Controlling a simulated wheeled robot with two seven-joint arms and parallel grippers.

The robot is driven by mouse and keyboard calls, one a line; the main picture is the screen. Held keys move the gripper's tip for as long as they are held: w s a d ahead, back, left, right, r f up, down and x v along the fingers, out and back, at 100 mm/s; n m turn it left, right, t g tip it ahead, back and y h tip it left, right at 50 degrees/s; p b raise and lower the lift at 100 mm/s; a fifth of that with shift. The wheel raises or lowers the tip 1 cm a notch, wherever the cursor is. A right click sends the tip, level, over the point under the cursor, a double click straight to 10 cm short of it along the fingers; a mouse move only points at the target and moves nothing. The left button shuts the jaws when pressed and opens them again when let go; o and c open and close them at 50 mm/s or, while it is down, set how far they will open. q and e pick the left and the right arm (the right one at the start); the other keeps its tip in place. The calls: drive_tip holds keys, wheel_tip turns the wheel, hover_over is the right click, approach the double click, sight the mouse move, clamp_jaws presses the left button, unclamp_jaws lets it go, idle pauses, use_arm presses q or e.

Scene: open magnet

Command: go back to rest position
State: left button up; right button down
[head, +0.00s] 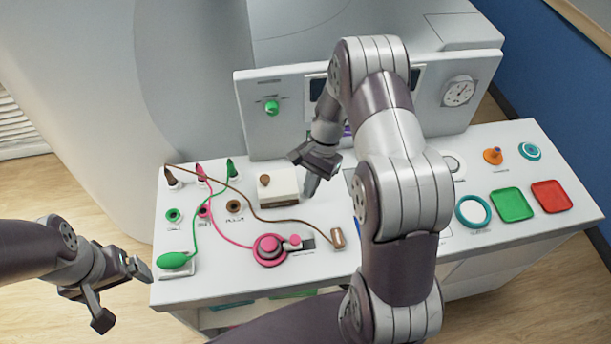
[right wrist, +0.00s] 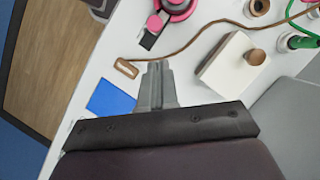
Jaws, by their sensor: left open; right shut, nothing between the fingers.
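My left gripper (head: 118,290) is open and empty, off the front left corner of the white table (head: 225,286), over the floor. My right gripper (head: 311,184) is shut and empty. It hangs over the table beside a white box with a brown knob (head: 279,186). In the right wrist view its closed fingers (right wrist: 155,75) point between the brown cable end (right wrist: 126,68) and the white box (right wrist: 232,65). My right arm crosses the middle of the head view and hides part of the table and the panel behind it.
On the table are a pink round part (head: 270,249), a green bulb (head: 173,260), a teal ring (head: 473,211), a green tray (head: 511,204) and a red tray (head: 552,195). Cables run across the left half. A panel with a green knob (head: 272,108) and a gauge (head: 458,91) stands behind.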

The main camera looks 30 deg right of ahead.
drive_tip(key=s+a+r+n+t+h+b, duration=0.1)
drive_tip(key=s+a+r+n+h+b, duration=0.1)
drive_tip(key=s+n, duration=0.3)
drive_tip(key=s+a+r+n+t+h+b, duration=0.1)
drive_tip(key=s+a+r+n+t+b, duration=0.1)
drive_tip(key=s+a+r+n+b, duration=0.2)
drive_tip(key=s+n, duration=0.2)
drive_tip(key=n, duration=0.1)
drive_tip(key=shift+t+h+b, duration=0.3)
drive_tip(key=shift+h, duration=0.1)
drive_tip(key=shift+s+a+r, duration=0.1)
drive_tip(key=shift+s+r, duration=0.05)
